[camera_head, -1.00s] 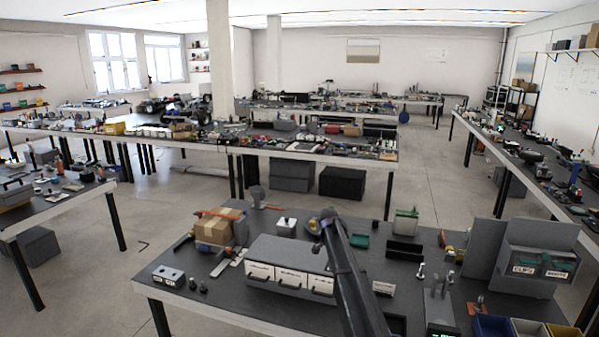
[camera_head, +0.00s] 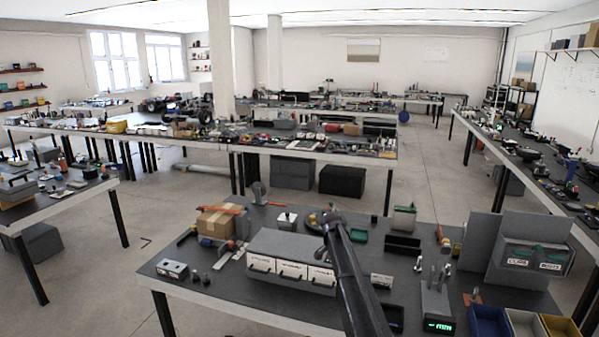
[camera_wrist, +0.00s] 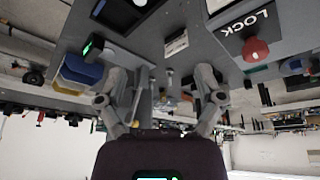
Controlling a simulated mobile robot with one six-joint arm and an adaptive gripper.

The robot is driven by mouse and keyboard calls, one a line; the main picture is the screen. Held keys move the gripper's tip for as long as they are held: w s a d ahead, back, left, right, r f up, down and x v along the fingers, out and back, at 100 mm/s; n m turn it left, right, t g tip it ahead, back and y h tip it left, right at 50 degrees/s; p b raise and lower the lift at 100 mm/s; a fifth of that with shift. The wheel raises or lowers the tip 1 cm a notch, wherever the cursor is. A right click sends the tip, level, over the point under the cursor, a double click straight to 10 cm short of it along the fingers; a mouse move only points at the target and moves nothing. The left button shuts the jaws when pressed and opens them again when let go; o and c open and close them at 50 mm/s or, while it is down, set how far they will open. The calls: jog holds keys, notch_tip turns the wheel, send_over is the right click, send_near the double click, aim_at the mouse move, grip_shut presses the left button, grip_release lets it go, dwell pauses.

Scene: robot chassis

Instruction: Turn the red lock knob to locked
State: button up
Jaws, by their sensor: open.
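The red knob (camera_wrist: 256,49) shows at the upper right of the wrist view. The wrist picture looks upside down. My gripper (camera_wrist: 162,80) is open, with its two grey fingers apart and nothing between them. The knob lies to the right of the right-hand finger, apart from it. In the head view my dark arm reaches over the workbench (camera_head: 220,283); I cannot make out the red knob or the fingers there.
A grey drawer unit (camera_head: 291,247) stands left of my arm, with a cardboard box (camera_head: 217,222) behind it. A green-lit display (camera_head: 438,325) and a blue bin (camera_head: 488,321) are at the front right. A grey case (camera_head: 535,253) stands at the right.

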jog(key=s+f+n+y+b, duration=0.1)
jog(key=s+f+n+b, duration=0.2)
jog(key=s, duration=1.1)
jog(key=s+f+n+g+y+b, duration=0.1)
jog(key=s+f+n+b, duration=0.2)
jog(key=s, duration=1.1)
jog(key=s+f+n+y+b, duration=0.1)
jog(key=s+f+n+b, duration=0.2)
jog(key=s, duration=1.1)
jog(key=f+n, duration=0.1)
jog(key=n, duration=0.2)
jog(key=shift+s+f+g+y, duration=0.25)
jog(key=shift+s+g+y, duration=0.1)
jog(key=shift+g+y, duration=0.05)
